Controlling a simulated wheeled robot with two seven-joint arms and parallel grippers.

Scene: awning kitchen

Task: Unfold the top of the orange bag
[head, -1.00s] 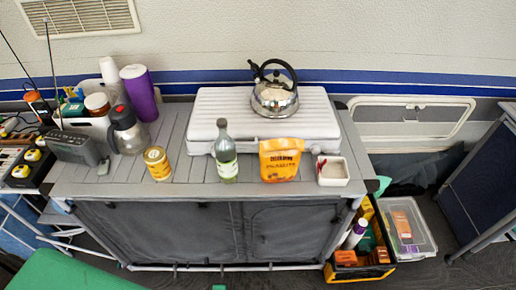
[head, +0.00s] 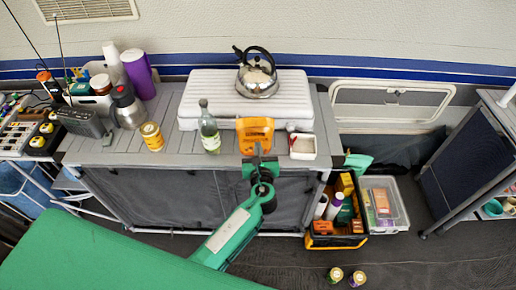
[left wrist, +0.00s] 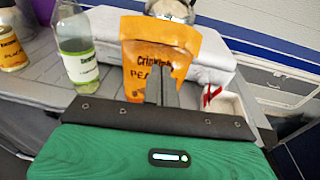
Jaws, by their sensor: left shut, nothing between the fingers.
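The orange bag (head: 255,130) stands near the front edge of the grey counter (head: 175,158). In the left wrist view the bag (left wrist: 140,57) faces me with dark lettering, and its upper part is a wide orange band that looks folded over. My left gripper (head: 257,152) is in front of the bag's lower part, its fingers shut and empty. In the left wrist view the shut fingers (left wrist: 161,82) overlap the bag's lower front and hide part of it; I cannot tell whether they touch it. My right gripper is not in view.
A green-labelled bottle (head: 209,130) and a yellow jar (head: 152,138) stand left of the bag. A small white tray (head: 302,147) with a red item is close on its right. Behind are a white case (head: 205,88) and a kettle (head: 257,78). A crate (head: 324,242) stands on the floor.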

